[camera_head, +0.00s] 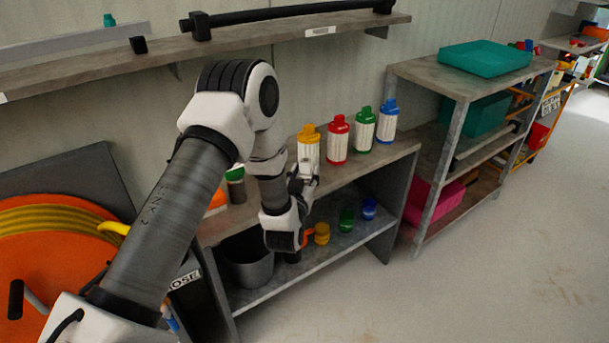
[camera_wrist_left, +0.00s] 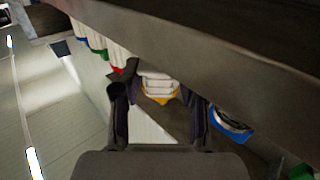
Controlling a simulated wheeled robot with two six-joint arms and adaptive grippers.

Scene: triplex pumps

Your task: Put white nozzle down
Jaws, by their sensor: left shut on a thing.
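My left gripper (camera_head: 303,180) is at the front edge of the pump shelf's top, in front of the yellow-capped bottle. It is shut on a small pale thing, which I take for the white nozzle (camera_head: 308,168); its outline is hard to make out. In the left wrist view, a pale ridged shape (camera_wrist_left: 157,78) shows between the two dark fingers, with yellow just beyond it. I cannot tell there where the nozzle ends and the bottle begins. My right gripper is not in view.
White bottles with yellow (camera_head: 308,143), red (camera_head: 337,139), green (camera_head: 364,129) and blue (camera_head: 387,121) caps stand on the shelf top. A grey bucket (camera_head: 248,268) and several small coloured caps are on the lower shelf. A teal tray (camera_head: 485,58) lies on the right rack.

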